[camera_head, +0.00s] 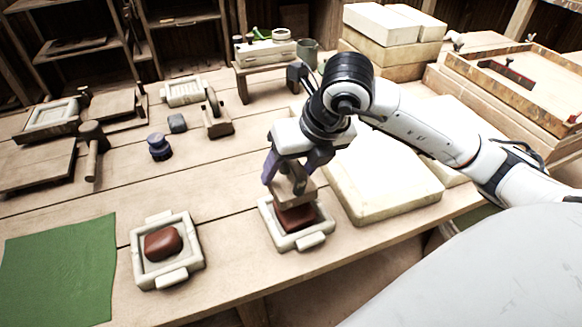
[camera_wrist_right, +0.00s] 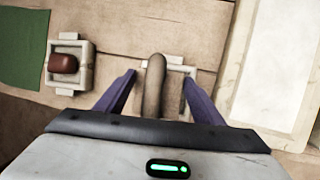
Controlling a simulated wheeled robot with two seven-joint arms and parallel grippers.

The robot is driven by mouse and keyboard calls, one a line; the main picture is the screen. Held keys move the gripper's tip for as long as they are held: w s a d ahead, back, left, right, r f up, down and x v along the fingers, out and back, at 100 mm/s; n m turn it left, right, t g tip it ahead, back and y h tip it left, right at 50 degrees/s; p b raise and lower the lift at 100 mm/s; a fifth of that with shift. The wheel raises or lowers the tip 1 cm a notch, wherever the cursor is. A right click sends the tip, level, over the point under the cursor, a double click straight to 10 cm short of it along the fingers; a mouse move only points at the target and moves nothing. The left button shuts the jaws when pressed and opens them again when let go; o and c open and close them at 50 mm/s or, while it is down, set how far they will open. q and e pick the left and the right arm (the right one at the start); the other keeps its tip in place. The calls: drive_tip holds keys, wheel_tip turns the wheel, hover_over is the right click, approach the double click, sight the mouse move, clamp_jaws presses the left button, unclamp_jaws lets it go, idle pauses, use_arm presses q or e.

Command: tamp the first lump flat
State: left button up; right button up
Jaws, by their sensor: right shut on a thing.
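My right gripper (camera_head: 292,170) is shut on the handle of a wooden tamper (camera_head: 288,193), and the handle also shows between the purple fingers in the wrist view (camera_wrist_right: 155,85). The tamper is over a pale tile mould (camera_head: 311,241), its block at the red-brown clay lump (camera_head: 297,218) inside. The block hides part of this lump; I cannot tell how flat it is. A second pale mould (camera_head: 194,262) to the left holds a rounded red-brown lump (camera_head: 162,243), which also shows in the wrist view (camera_wrist_right: 63,63). My left gripper is not in view.
A green cloth (camera_head: 60,270) lies at the front left. Large pale slabs (camera_head: 385,190) lie just right of the tamper. A mallet (camera_head: 92,145), a dark purple knob-like object (camera_head: 159,147) and another wooden tool (camera_head: 216,120) stand farther back. The table between the two moulds is clear.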

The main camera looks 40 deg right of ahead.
wheel_tip(320, 180, down, 6)
drive_tip(key=b, duration=0.5)
drive_tip(key=shift+f, duration=0.15)
drive_tip(key=shift+s, duration=0.1)
drive_tip(key=shift+r, duration=0.4)
wheel_tip(320, 180, up, 6)
drive_tip(key=p, duration=0.4)
drive_tip(key=shift+f, duration=0.25)
